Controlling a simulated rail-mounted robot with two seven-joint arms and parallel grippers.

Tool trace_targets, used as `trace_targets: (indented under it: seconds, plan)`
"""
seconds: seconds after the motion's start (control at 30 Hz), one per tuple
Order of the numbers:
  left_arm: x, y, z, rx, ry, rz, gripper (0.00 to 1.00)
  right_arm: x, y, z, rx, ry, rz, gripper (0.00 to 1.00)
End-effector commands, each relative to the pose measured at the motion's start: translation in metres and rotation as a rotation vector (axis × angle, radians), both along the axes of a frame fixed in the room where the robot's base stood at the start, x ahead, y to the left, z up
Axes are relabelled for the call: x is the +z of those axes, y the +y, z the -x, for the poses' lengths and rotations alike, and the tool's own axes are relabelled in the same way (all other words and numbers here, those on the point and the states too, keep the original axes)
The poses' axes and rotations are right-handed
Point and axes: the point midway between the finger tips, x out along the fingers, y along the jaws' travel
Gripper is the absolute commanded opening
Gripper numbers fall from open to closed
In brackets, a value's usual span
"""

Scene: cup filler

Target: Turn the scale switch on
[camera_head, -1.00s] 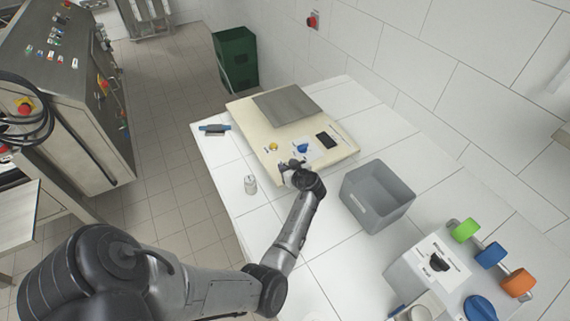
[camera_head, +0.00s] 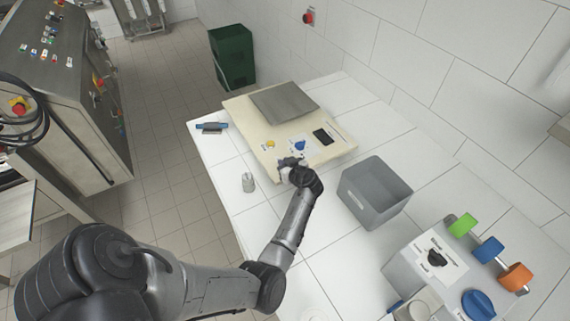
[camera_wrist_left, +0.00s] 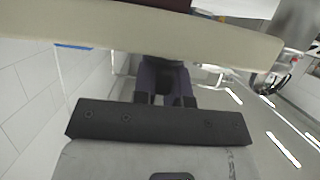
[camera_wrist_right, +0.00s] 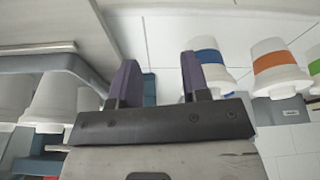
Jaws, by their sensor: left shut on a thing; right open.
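The scale is a cream board (camera_head: 245,108) with a grey plate (camera_head: 284,101) on the worktop. Its front carries a yellow button (camera_head: 270,144), a blue knob (camera_head: 300,145) on a white label, and a black display (camera_head: 323,137). My left gripper (camera_head: 285,162) is at the scale's front edge, just short of the blue knob in the picture. In the left wrist view, my left gripper (camera_wrist_left: 165,82) has its fingers close together and the cream edge (camera_wrist_left: 100,27) covers the tips, so what they hold is hidden. My right gripper (camera_wrist_right: 157,78) is open and empty.
A grey bin (camera_head: 374,195) stands to the right. A white box with a black switch (camera_head: 435,258) and green, blue and orange rolls is further right. A blue-handled tool (camera_head: 212,127) lies at the left edge.

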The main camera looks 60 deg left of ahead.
Motion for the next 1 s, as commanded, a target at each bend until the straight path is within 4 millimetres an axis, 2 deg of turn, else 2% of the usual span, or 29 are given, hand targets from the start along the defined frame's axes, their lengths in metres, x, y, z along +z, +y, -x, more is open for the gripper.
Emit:
trace_targets:
  seconds: [0.27,0.47,0.67,1.0]
  plan:
    - [0.001,0.0,0.001,-0.078,0.0,-0.001,0.0,0.006,0.001,0.0,-0.004,0.001,-0.005,0.43]
    - [0.003,0.0,0.002,-0.231,0.002,-0.001,0.0,0.018,0.001,0.0,-0.003,0.001,-0.005,0.43]
    - [0.005,0.001,0.002,-0.42,0.003,-0.001,0.0,0.038,0.001,0.0,-0.001,0.0,-0.002,0.43]
    - [0.007,0.002,0.002,-0.745,0.009,-0.002,0.0,0.088,-0.002,0.0,0.004,0.0,0.007,0.43]
